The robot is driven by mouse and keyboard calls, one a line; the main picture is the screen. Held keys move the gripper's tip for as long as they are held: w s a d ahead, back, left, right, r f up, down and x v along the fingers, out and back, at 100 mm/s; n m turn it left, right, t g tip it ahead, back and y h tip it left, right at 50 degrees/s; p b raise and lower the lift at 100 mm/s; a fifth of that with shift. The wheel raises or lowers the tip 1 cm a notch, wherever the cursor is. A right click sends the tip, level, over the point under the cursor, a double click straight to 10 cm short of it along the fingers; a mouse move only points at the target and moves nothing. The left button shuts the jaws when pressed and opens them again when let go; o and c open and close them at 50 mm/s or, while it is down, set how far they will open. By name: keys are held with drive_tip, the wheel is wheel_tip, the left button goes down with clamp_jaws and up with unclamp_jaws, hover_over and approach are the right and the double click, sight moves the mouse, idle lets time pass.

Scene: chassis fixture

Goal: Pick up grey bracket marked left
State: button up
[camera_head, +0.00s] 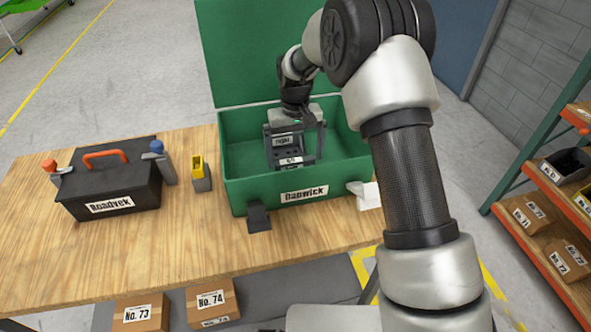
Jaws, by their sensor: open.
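My gripper (296,157) reaches down into the open green case (236,190) marked "Danwick", with its fingers spread apart. A dark grey part (283,153), possibly a bracket, shows between and behind the fingers inside the case. It carries white labels; the upper one seems to read "right", though the print is small, and the lower one is unclear. I cannot tell whether the fingers touch this part. No label reading "left" can be made out. My arm hides the right end of the case.
A black toolbox (112,190) marked "Roadvek" and a yellow-and-grey item (201,174) stand left on the wooden table (150,250). A dark piece (258,217) and a white piece (365,194) are at the case's front. The case's raised lid (235,55) stands behind. A shelf (550,190) is at right.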

sight(295, 161)
drive_tip(key=shift+w+f, duration=0.15)
drive_tip(key=shift+f, duration=1.4)
drive_tip(key=shift+w+f, duration=0.1)
drive_tip(key=shift+f, duration=1.4)
drive_tip(key=shift+c, duration=0.4)
drive_tip(key=c, duration=1)
